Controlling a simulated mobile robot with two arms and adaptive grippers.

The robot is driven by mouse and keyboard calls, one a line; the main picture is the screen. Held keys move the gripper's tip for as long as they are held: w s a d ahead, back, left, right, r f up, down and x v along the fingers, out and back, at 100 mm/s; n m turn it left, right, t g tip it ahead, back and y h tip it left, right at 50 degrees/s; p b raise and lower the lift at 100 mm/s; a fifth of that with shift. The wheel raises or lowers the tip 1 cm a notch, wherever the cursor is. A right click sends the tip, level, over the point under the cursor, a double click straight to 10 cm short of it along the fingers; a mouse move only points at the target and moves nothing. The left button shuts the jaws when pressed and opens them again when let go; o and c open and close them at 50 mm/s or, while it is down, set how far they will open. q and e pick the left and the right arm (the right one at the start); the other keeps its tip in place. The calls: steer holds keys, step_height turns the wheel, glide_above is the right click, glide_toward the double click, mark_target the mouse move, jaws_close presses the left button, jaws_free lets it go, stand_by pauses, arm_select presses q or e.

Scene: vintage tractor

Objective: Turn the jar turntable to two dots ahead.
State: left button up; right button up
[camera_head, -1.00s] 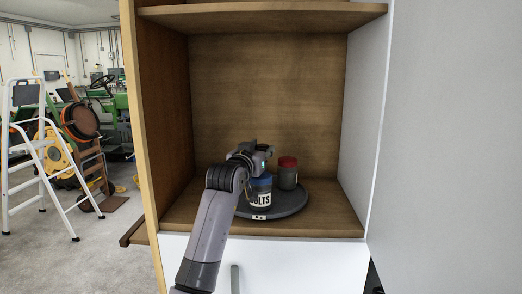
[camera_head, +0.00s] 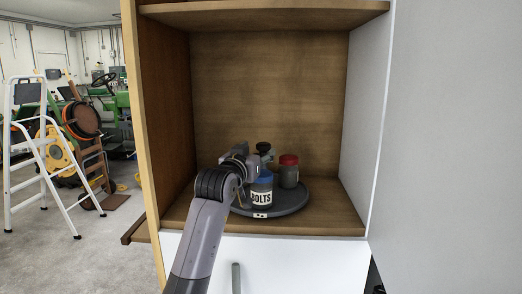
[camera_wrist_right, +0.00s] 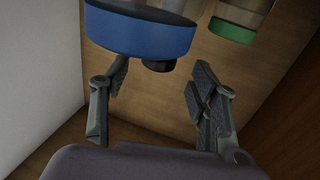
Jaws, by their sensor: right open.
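The dark round turntable (camera_head: 292,204) sits on the cabinet's lower shelf. Its front edge carries a small white plate with dots (camera_head: 260,215). A blue-lidded jar labelled BOLTS (camera_head: 262,190) stands at its front left, a red-lidded jar (camera_head: 288,172) at the right, and a dark-topped one (camera_head: 264,150) behind. My right gripper (camera_head: 243,178) is just left of the BOLTS jar. In the right wrist view it (camera_wrist_right: 160,75) is open and empty, with the blue lid (camera_wrist_right: 138,32) close and a green lid (camera_wrist_right: 231,33) farther right. My left gripper is not in view.
The cabinet's wooden left wall (camera_head: 165,110), white right wall (camera_head: 363,120) and upper shelf (camera_head: 265,12) enclose the space. A white drawer front (camera_head: 300,262) is below. Bare shelf lies right of the turntable. A stepladder (camera_head: 40,150) stands away on the left.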

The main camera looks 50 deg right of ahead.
steer(key=v, duration=0.3)
steer(key=shift+a, duration=0.1)
steer(key=shift+f, duration=0.15)
stand_by(0.4)
